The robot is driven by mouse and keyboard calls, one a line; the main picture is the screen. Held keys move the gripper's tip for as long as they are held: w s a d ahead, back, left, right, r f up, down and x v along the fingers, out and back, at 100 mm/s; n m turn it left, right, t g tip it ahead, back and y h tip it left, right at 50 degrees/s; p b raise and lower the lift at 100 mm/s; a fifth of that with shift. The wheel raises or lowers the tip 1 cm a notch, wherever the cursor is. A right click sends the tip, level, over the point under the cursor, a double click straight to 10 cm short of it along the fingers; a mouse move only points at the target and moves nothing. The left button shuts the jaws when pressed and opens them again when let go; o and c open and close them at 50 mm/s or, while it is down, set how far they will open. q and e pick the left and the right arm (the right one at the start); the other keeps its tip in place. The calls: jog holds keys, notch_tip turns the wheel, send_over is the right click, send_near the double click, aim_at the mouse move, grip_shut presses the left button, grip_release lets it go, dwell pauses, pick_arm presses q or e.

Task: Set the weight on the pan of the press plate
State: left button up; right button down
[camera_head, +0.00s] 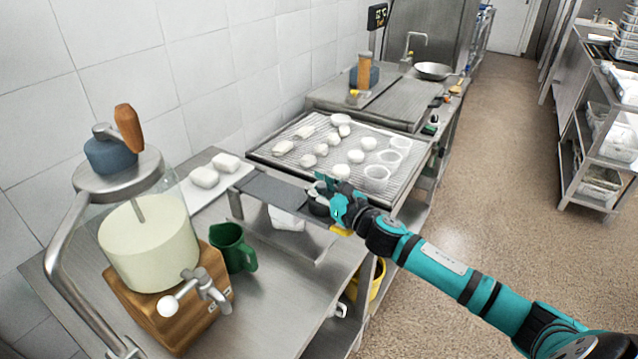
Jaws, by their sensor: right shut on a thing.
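My right gripper (338,204) reaches in from the lower right and is shut on a small dark round thing (318,206), which looks like the weight. Its fingers and wrist hide part of it. It is at the right end of a dark flat plate (272,190) raised above the steel table; this may be the press plate. I cannot tell whether the weight touches this plate, and I cannot make out a separate pan. My left gripper is not in view.
A glass vat (150,245) with a tap stands at the front left, beside a green jug (232,248). Behind the gripper, a ribbed draining tray (300,165) holds several white rounds and rings. A yellow bucket (377,280) is below the table edge.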

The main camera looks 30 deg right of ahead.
jog(key=shift+r, duration=0.1)
jog(key=c, duration=1.8)
grip_release()
jog(key=o, duration=0.8)
jog(key=shift+o, duration=0.2)
jog(key=shift+s+d+b, duration=0.3)
jog(key=shift+s+b, duration=0.2)
jog(key=shift+s, duration=1.5)
jog(key=shift+s+d+b, duration=0.35)
jog(key=shift+s+b, duration=0.15)
jog(key=shift+s, duration=1.5)
jog(key=shift+s+d+b, duration=0.3)
jog(key=shift+s+b, duration=0.2)
jog(key=shift+s, duration=1.5)
